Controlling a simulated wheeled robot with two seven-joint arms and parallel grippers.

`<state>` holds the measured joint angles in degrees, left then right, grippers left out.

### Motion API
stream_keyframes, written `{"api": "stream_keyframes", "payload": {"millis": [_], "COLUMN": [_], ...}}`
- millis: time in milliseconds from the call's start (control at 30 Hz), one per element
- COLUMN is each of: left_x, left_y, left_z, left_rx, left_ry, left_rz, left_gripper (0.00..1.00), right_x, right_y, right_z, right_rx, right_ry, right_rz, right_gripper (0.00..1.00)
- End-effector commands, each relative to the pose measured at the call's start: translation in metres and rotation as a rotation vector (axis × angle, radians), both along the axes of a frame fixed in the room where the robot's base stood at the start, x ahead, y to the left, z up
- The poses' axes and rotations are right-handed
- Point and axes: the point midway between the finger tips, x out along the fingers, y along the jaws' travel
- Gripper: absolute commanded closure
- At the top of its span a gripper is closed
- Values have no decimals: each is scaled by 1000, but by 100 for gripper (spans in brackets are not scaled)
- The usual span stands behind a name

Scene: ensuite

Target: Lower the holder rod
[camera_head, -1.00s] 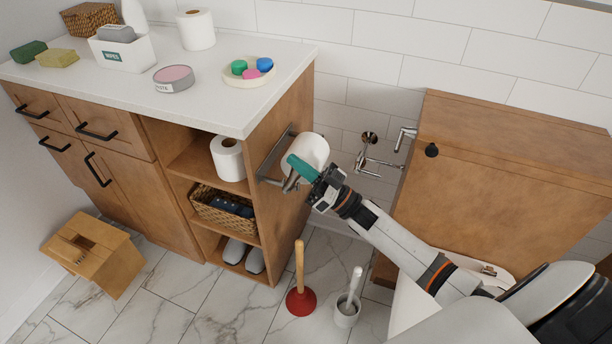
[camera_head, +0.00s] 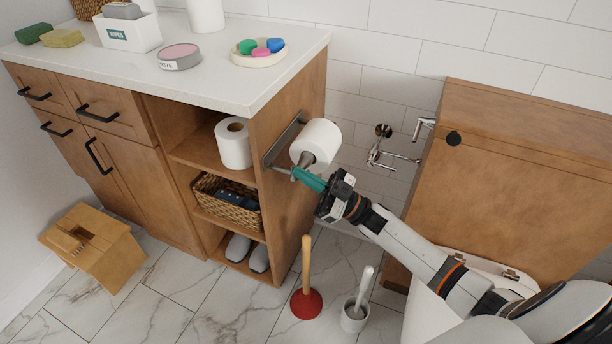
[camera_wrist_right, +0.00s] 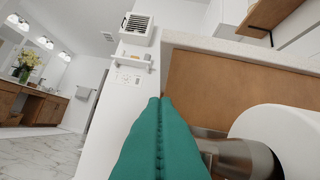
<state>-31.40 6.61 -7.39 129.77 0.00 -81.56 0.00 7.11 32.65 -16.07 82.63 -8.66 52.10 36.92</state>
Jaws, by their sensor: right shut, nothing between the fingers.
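The paper holder is a metal bracket (camera_head: 283,145) on the cabinet's right side panel. Its holder rod (camera_head: 306,160) carries a white paper roll (camera_head: 321,136), and the rod's metal end shows below the roll's core. My right gripper (camera_head: 298,174) has teal fingers, pressed together and empty, just below the rod end and the roll. In the right wrist view, the shut fingers (camera_wrist_right: 160,125) are left of the thick metal rod end (camera_wrist_right: 240,158), with the roll (camera_wrist_right: 285,130) further right. I cannot tell whether fingers and rod touch. My left gripper is not in view.
The wooden cabinet (camera_head: 288,100) stands left of the holder, with a spare roll (camera_head: 233,143) on its shelf. A plunger (camera_head: 306,300) and toilet brush (camera_head: 357,310) stand on the floor below. A wooden toilet tank enclosure (camera_head: 500,170) and wall valve (camera_head: 384,150) are right.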

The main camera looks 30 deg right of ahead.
Motion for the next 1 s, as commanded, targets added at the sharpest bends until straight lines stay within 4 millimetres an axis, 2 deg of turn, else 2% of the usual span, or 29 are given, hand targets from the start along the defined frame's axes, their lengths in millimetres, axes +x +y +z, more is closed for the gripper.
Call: {"api": "stream_keyframes", "payload": {"millis": [200,400,867,1000], "left_x": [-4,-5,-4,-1], "left_y": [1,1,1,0], "left_z": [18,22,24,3], "left_rx": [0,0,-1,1], "left_ry": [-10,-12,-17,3], "left_rz": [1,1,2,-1], "left_gripper": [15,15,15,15], "right_x": [0,-1,0,1], "right_y": [0,1,1,1], "right_z": [-5,-6,-5,2], "right_rx": [-18,-22,-22,-22], "right_ry": [-16,-18,-15,-16], "right_rz": [1,1,0,0], "right_gripper": [100,100,100,100]}}
